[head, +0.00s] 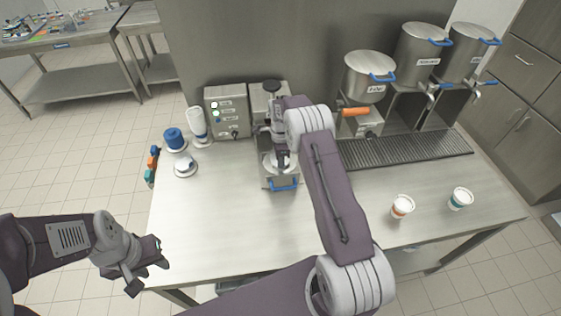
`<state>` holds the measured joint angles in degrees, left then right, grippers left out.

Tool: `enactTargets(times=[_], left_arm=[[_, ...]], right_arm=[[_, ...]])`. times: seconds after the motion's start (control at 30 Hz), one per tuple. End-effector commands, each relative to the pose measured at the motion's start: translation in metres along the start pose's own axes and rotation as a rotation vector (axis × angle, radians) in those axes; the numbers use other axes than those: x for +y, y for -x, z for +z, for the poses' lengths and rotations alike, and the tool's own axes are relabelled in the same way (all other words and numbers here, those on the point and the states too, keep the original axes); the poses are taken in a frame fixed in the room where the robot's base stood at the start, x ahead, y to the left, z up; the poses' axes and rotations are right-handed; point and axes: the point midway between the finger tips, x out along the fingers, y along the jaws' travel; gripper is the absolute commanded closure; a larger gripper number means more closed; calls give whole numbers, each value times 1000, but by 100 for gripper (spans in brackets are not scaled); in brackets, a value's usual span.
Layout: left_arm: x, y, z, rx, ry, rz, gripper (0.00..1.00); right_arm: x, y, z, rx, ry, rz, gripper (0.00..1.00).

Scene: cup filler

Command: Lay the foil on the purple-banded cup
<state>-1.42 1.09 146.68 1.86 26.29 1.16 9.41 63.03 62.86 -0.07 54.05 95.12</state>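My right gripper (281,160) points down over the round seat of the sealing machine (268,105), at the middle of the table. The gripper and arm cover much of the seat, so I cannot tell whether its fingers are open or shut. No purple band shows; a cup in the seat would be hidden. I cannot make out a foil in the gripper. A small shiny piece, perhaps foil, lies on a white round holder (185,171) at the table's left. My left gripper (145,277) is open and empty, off the table's front left corner.
An orange-banded cup (402,207) and a teal-banded cup (460,199) stand at the right. A blue stack (174,138), white bottle (197,125) and control box (228,111) stand at the back left. Steel dispensers (369,76) line the back right. The front left tabletop is clear.

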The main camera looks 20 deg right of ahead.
Motion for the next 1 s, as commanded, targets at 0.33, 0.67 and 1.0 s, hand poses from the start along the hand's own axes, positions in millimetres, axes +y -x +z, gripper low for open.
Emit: enactTargets(times=[0.33,0.67,1.0], left_arm=[[0,-1,0,0,0,0,64],[0,-1,0,0,0,0,64],[0,-7,1,0,0,0,64]], right_arm=[[0,-2,0,0,0,0,100],[0,-2,0,0,0,1,76],[-1,9,0,0,0,-4,76]])
